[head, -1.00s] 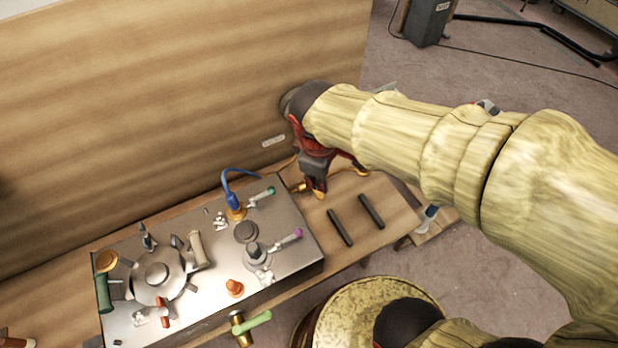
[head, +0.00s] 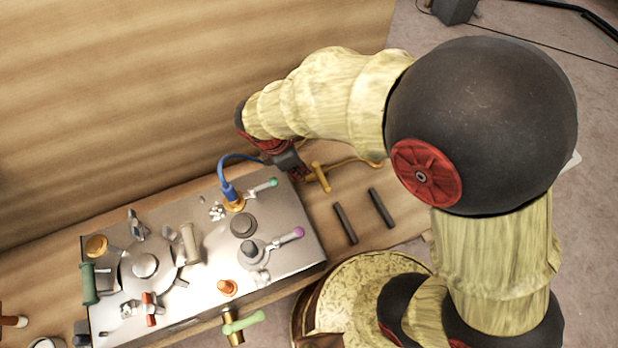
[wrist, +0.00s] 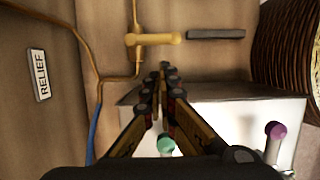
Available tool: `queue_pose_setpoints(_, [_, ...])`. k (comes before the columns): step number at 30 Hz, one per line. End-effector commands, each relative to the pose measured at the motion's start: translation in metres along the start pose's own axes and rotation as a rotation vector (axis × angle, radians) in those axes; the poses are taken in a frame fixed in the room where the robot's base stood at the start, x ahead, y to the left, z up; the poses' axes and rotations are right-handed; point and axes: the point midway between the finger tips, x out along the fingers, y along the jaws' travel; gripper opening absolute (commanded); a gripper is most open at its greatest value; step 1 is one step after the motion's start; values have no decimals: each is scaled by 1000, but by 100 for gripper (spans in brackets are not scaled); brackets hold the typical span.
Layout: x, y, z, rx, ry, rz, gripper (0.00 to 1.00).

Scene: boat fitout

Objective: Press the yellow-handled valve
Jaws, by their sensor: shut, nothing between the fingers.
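The yellow-handled valve (head: 320,177) is at the right end of the steel box, close to the wooden back wall. Its yellow T-shaped handle also shows in the wrist view (wrist: 155,39), just beyond my fingertips. My gripper (head: 299,175) is just left of the valve in the head view. In the wrist view my gripper (wrist: 163,70) has its fingers together, with nothing between them. A small gap shows between the tips and the handle in the wrist view, but depth is hard to judge.
The steel box (head: 190,290) carries a blue cable (head: 228,190), a teal-handled lever (head: 262,187) and a purple-tipped lever (head: 290,236). Two dark bars (head: 345,223) lie on the bench to the right. A RELIEF label (wrist: 39,74) is on the wall.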

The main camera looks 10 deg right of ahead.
Motion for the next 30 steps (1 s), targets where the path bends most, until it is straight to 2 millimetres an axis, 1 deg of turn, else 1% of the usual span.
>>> queue_pose_setpoints(5, [19,-1,0,2,0,-3,0])
queue_pose_setpoints(12, [63,-1,-1,1,0,-3,0])
queue_pose_setpoints(15, [78,-1,0,2,0,-4,0])
queue_pose_setpoints(18, [89,-1,0,1,0,-2,0])
queue_pose_setpoints(23, [98,-1,0,1,0,-1,0])
queue_pose_setpoints(30, [99,0,0,1,1,0,0])
